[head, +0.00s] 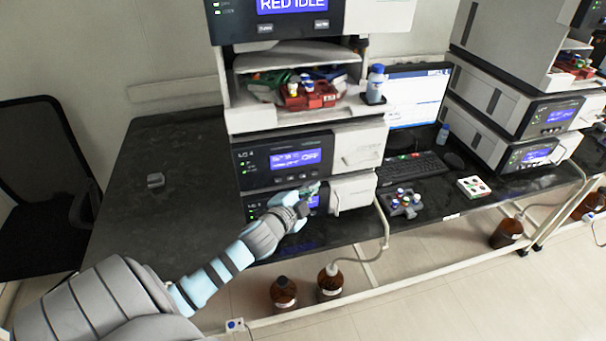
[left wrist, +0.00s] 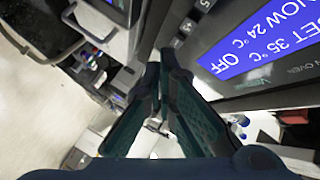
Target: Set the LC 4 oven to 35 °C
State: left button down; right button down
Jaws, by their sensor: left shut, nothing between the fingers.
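My left gripper (head: 312,188) is shut and empty, at the front of the middle stack, by the lower edge of a panel marked LC 4 (head: 246,155). That panel's blue display (head: 295,160) is too small to read. A lower unit's display (head: 316,202) is partly hidden by the gripper. In the left wrist view the oven's blue display (left wrist: 255,42) appears upside down and reads SET 35 °C, NOW 24 °C, OFF. Small dark buttons (left wrist: 187,27) lie beside it, close to the shut fingertips (left wrist: 165,58); contact cannot be told. My right gripper is not in view.
An open tray (head: 303,100) with red racks sits above the units. A monitor (head: 418,95), keyboard (head: 418,168) and vial rack (head: 403,203) are to the right. Brown bottles (head: 284,294) stand on the floor below. The dark bench (head: 165,205) is mostly clear at left.

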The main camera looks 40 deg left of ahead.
pick_arm(q)
jog(key=shift+s+d+r+p, duration=0.1)
jog(key=shift+s+d+p, duration=0.15)
jog(key=shift+s+d, duration=0.35)
jog(key=shift+s+d+p, duration=0.2)
jog(key=shift+s+d, duration=0.15)
jog(key=shift+d, duration=0.4)
jog(key=s+a+f+n+g, duration=0.1)
jog(key=s+f+n+g, duration=0.3)
jog(key=f, duration=0.6)
jog(key=s+f+g, duration=0.1)
jog(key=s+f, duration=0.6)
jog(key=f, duration=0.3)
jog(key=s+a+f+n+g, duration=0.1)
jog(key=s+f+n+g, duration=0.3)
jog(key=f, duration=0.6)
jog(key=s+d+f+g, duration=0.1)
jog(key=s+d+f, duration=0.2)
jog(key=s, duration=0.6)
jog(key=s+d+f+g+h, duration=0.1)
jog(key=s+d+f, duration=0.3)
jog(key=s, duration=0.5)
jog(key=s+d+f+n+g+h, duration=0.1)
jog(key=s+d+f+g, duration=0.2)
jog(key=s+f, duration=0.3)
jog(key=s, duration=0.3)
jog(key=shift+s+d+f+b, duration=0.15)
jog(key=shift+b, duration=0.15)
